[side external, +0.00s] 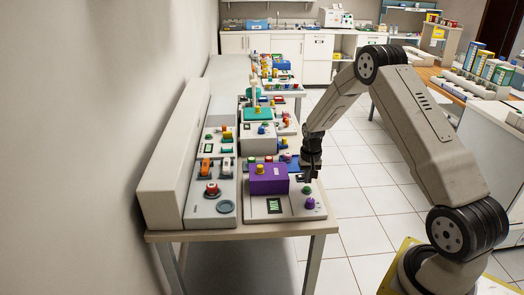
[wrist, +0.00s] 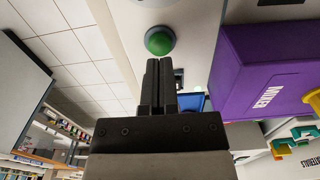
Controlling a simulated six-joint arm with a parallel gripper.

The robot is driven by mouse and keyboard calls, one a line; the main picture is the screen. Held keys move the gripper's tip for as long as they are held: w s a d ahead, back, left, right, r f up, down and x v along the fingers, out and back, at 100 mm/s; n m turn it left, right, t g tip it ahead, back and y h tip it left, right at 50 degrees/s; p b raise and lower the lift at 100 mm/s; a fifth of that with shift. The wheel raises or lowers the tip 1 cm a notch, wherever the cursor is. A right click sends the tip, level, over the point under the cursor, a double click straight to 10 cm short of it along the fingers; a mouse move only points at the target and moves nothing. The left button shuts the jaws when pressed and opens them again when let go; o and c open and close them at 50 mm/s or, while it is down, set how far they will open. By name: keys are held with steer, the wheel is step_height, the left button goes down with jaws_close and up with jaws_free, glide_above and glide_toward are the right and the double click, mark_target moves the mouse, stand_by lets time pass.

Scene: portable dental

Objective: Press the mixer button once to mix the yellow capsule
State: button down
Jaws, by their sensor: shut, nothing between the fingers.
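The purple mixer (side external: 270,184) stands on a pale base plate near the front end of the bench. A yellow capsule (side external: 260,169) sits upright on top of it. In the wrist view the mixer (wrist: 250,75) lies to the right, with its label on the side. A green domed button (side external: 306,190) is on the base plate beside the mixer, and it shows in the wrist view (wrist: 160,40) just beyond my fingertips. My gripper (side external: 308,178) is shut and empty, pointing down close above the green button. I cannot tell whether it touches the button.
A purple knob (side external: 310,203) and a small display (side external: 274,205) are on the same plate. A panel with a red button (side external: 212,188) stands to the left. Several other devices line the bench behind. The tiled floor (side external: 365,205) right of the bench is clear.

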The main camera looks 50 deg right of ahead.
steer(key=shift+r, duration=2.25)
steer(key=shift+a+r, duration=0.25)
steer(key=shift+a, duration=0.2)
steer(key=s+a+r+n+t, duration=0.1)
steer(key=s+a+r+n, duration=0.1)
steer(key=s+a, duration=0.3)
steer(key=s+a+r+n, duration=0.3)
steer(key=s+a+n, duration=0.1)
steer(key=a, duration=0.7)
steer(key=s+a+r+n+t, duration=0.1)
steer(key=s+a+r+n, duration=0.2)
steer(key=s+a, duration=0.2)
steer(key=a, duration=0.3)
steer(key=shift+s+r+t, duration=0.15)
steer(key=shift+s+t, duration=0.15)
stand_by(2.6)
